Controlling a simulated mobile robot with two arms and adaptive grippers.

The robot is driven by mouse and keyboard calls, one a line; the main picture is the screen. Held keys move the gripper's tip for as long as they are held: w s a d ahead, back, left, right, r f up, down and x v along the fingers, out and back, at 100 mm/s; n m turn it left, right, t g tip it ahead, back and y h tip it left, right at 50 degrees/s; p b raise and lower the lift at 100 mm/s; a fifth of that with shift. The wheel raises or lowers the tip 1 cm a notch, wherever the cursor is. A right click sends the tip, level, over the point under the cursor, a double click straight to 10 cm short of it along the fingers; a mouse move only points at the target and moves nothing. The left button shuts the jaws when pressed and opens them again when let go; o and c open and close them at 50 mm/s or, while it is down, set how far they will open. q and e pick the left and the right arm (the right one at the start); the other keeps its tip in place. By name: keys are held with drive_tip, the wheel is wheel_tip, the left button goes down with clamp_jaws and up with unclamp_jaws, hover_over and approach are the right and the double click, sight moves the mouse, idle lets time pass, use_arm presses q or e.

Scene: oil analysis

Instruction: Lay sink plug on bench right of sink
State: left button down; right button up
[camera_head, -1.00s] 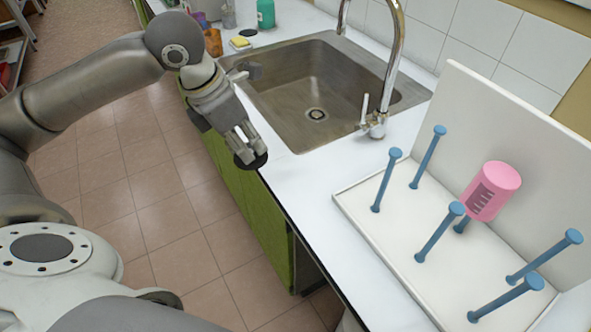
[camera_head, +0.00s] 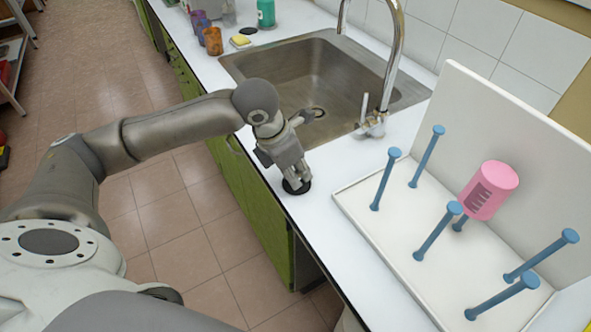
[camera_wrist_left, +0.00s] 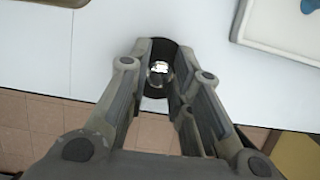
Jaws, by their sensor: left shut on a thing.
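The sink plug (camera_head: 296,187) is a small black disc with a shiny metal knob, which shows between the fingers in the left wrist view (camera_wrist_left: 160,72). My left gripper (camera_head: 295,180) is shut on the plug's knob, with the disc below the fingertips. The plug is over the white bench (camera_head: 330,238) near its front edge, between the sink and the peg rack. Whether it touches the bench I cannot tell. My right gripper is not in view.
A white drying rack (camera_head: 395,255) with blue pegs and a pink beaker (camera_head: 490,190) stands to the right. The chrome tap (camera_head: 378,120) rises behind the gripper. Cups (camera_head: 213,40), a sponge (camera_head: 240,41) and a green bottle (camera_head: 265,13) are at the far left.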

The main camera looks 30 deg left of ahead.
use_arm(q)
drive_tip(key=shift+f, duration=0.1)
drive_tip(key=c, duration=1.3)
unclamp_jaws()
drive_tip(key=v, duration=1.2)
drive_tip(key=shift+p, duration=0.4)
